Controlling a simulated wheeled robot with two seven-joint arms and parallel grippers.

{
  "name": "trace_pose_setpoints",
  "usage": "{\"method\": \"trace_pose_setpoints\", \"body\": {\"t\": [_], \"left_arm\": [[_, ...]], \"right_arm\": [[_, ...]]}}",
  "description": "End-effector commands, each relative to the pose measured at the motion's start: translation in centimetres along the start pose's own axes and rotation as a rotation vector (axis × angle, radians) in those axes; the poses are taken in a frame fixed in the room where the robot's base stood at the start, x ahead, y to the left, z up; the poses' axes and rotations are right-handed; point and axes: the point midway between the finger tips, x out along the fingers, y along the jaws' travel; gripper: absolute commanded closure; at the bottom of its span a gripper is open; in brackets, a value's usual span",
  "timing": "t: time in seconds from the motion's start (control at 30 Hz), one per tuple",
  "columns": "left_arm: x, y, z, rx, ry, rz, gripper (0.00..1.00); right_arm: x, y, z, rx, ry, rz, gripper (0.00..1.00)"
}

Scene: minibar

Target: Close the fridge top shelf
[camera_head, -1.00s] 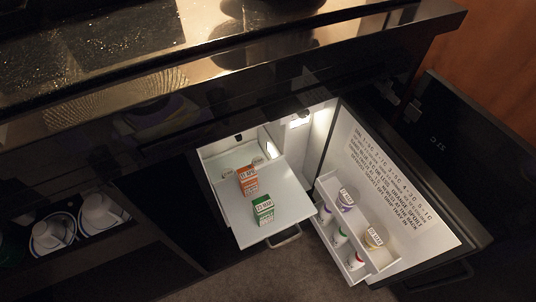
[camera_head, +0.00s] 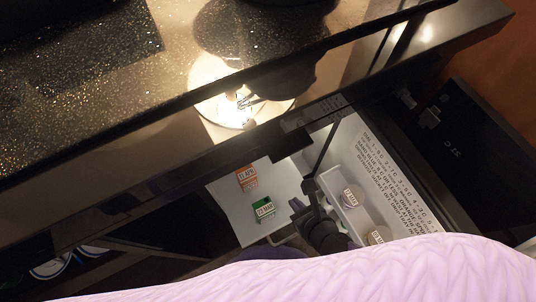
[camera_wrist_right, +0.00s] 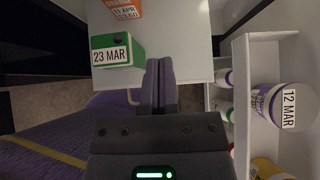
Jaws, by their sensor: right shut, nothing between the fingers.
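The fridge top shelf (camera_head: 228,208) is a white panel sticking out of the open fridge, left of the open door. An orange carton (camera_head: 246,178) and a green carton (camera_head: 264,208) stand on it. My right gripper (camera_head: 297,205) is shut and empty at the shelf's right front corner. In the right wrist view its closed fingers (camera_wrist_right: 159,82) are at the shelf's front edge (camera_wrist_right: 185,68), beside the green carton (camera_wrist_right: 117,50); I cannot tell if they touch the shelf. My left gripper is not in view.
The open fridge door (camera_head: 400,170) stands to the right, its white rack (camera_wrist_right: 243,100) holding several bottles close to my right gripper. The dark counter (camera_head: 100,60) overhangs the fridge from above. Cups (camera_head: 50,268) sit in a compartment at the lower left.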

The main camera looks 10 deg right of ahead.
Motion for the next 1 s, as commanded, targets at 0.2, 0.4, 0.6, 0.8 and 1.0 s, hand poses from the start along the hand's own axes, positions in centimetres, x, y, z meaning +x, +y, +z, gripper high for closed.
{"method": "trace_pose_setpoints", "body": {"t": [0.2,0.4,0.6,0.8,1.0], "left_arm": [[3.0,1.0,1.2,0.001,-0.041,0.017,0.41],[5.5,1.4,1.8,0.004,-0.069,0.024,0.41],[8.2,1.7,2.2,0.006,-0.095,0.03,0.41],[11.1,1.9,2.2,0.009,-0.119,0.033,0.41],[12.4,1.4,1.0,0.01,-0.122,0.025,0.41]], "right_arm": [[5.0,0.0,-0.7,0.006,0.006,-0.001,1.0],[9.5,0.0,-0.9,0.008,0.008,0.0,1.0],[14.0,0.0,-0.9,0.01,0.009,0.0,1.0],[18.4,0.0,-1.1,0.009,0.01,0.0,1.0],[21.1,-0.1,1.1,0.008,0.006,-0.001,1.0]]}}
